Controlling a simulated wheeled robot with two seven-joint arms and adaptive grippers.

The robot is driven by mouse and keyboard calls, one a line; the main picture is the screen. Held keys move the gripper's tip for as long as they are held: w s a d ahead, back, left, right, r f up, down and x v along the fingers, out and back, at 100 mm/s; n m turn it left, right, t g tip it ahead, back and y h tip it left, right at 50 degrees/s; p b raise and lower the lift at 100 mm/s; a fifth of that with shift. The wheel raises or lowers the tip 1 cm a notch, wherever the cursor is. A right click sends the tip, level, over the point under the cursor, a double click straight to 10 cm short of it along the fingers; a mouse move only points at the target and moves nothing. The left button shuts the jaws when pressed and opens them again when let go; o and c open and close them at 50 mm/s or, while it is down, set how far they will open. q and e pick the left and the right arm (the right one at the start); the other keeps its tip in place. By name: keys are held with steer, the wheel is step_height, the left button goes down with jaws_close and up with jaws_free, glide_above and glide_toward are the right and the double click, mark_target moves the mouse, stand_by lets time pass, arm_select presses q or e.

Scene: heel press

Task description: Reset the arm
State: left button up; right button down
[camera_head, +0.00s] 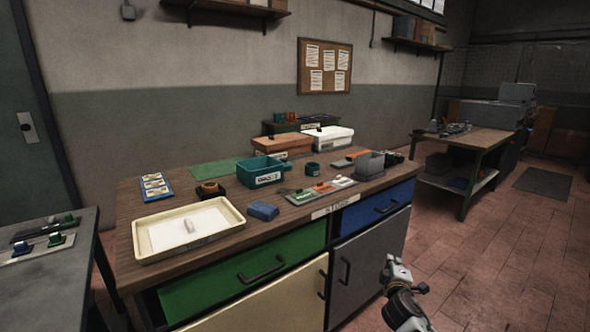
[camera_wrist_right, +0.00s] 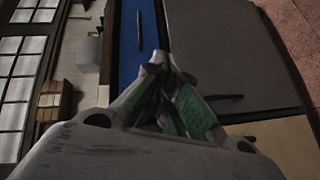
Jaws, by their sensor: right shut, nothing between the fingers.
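My right gripper (camera_head: 396,268) shows at the lower right of the head view, in the air in front of the bench's grey door (camera_head: 370,262) and over the floor. Its fingers are shut with nothing between them. In the right wrist view the gripper (camera_wrist_right: 172,58) fills the middle, its green-padded fingers drawn together, with the blue drawer front (camera_wrist_right: 130,35) and the grey door (camera_wrist_right: 225,50) beyond. It appears apart from the bench. My left gripper is not in either view.
The wooden bench (camera_head: 126,235) holds a cream tray (camera_head: 148,256), a green bin (camera_head: 254,172), a blue cloth-like block (camera_head: 263,211) and a grey container (camera_head: 369,164). A grey table (camera_head: 70,285) stands at left. A second bench (camera_head: 478,140) stands behind right. Red tiled floor (camera_head: 490,250) is clear at right.

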arm_select(q)
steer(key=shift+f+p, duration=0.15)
steer(key=shift+p, duration=0.45)
arm_select(e)
steer(key=s+a+f+m+g+y, duration=0.2)
steer(key=s+a+f+m+g, duration=0.1)
steer(key=s+f, duration=0.6)
steer(key=s+a+f+m+g+y, duration=0.2)
steer(key=s+a+f+g, duration=0.4)
steer(key=s, duration=1.2)
steer(key=s+a+f+m+g+y, duration=0.2)
steer(key=s+a+f+m+g, duration=0.2)
steer(key=s+f, duration=0.9)
steer(key=shift+s+a+f, duration=0.4)
steer(key=shift+a+f, duration=0.2)
steer(key=shift+a, duration=0.05)
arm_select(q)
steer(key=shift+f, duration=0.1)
arm_select(e)
steer(key=shift+f, duration=0.1)
